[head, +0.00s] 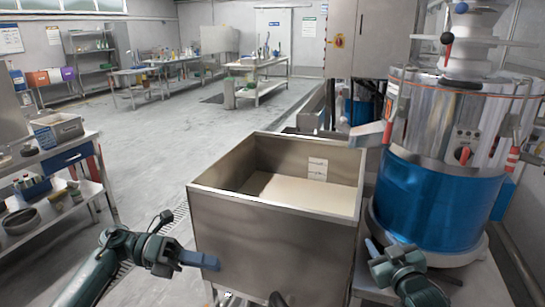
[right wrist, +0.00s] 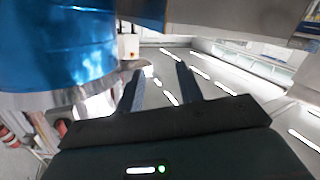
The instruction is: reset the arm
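My left gripper (head: 208,262) is at the lower left of the head view, in front of the left part of the steel bin. Its fingers overlap in this view, so I cannot tell whether they are apart; no held object shows. My right gripper (head: 373,247) is at the lower right, between the bin and the grinder. In the right wrist view its two dark fingers (right wrist: 158,80) stand apart with nothing between them.
An open steel bin (head: 270,240) stands in the middle, with a pale layer inside. The grinder with its blue drum (head: 435,205) is close on the right. A steel cart (head: 45,220) stands at left. Floor (head: 150,140) between cart and bin is clear.

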